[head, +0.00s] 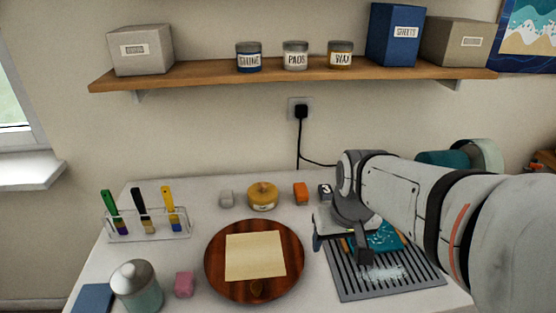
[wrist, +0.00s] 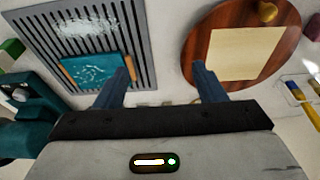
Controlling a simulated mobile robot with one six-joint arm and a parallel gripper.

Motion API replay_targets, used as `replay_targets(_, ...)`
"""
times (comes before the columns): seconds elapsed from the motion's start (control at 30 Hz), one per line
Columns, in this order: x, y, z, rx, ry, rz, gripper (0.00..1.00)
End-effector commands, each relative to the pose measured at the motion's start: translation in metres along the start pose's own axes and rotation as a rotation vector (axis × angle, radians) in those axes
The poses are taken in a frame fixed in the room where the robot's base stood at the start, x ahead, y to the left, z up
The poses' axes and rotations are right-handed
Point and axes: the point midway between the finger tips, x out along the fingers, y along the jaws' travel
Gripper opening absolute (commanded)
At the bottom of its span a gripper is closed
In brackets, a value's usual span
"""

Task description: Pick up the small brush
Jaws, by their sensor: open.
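Three brushes stand in a clear rack (head: 150,226) at the left of the table: one with a green handle (head: 109,203), one with a black handle (head: 139,201) and one with a yellow handle (head: 168,199). I cannot tell for sure which is the small brush. The rack also shows partly at the right edge of the wrist view (wrist: 297,84), with a yellow-handled brush (wrist: 293,88). My gripper (head: 340,252) is open and empty, over the left part of the grey grille, far right of the rack. Its spread fingers show in the wrist view (wrist: 164,84).
A round wooden board (head: 222,286) with a cream sheet lies between the rack and my gripper. The slatted grille (head: 345,287) holds a teal panel (head: 385,238). A lidded jar (head: 136,287) and pink block (head: 184,284) stand front left. A shelf (head: 215,78) spans the wall.

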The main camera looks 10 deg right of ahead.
Motion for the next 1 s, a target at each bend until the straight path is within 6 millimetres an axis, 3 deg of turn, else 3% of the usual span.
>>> replay_targets(0.1,0.005,0.0,-0.05,0.002,0.012,0.0,0.64)
replay_targets(0.27,0.022,-0.001,-0.114,0.002,0.039,0.0,0.64)
replay_targets(0.6,0.091,-0.004,-0.231,0.005,0.097,-0.001,0.64)
replay_targets(0.8,0.131,-0.005,-0.272,0.005,0.123,-0.001,0.64)
replay_targets(1.0,0.15,-0.005,-0.286,0.006,0.134,-0.001,0.64)
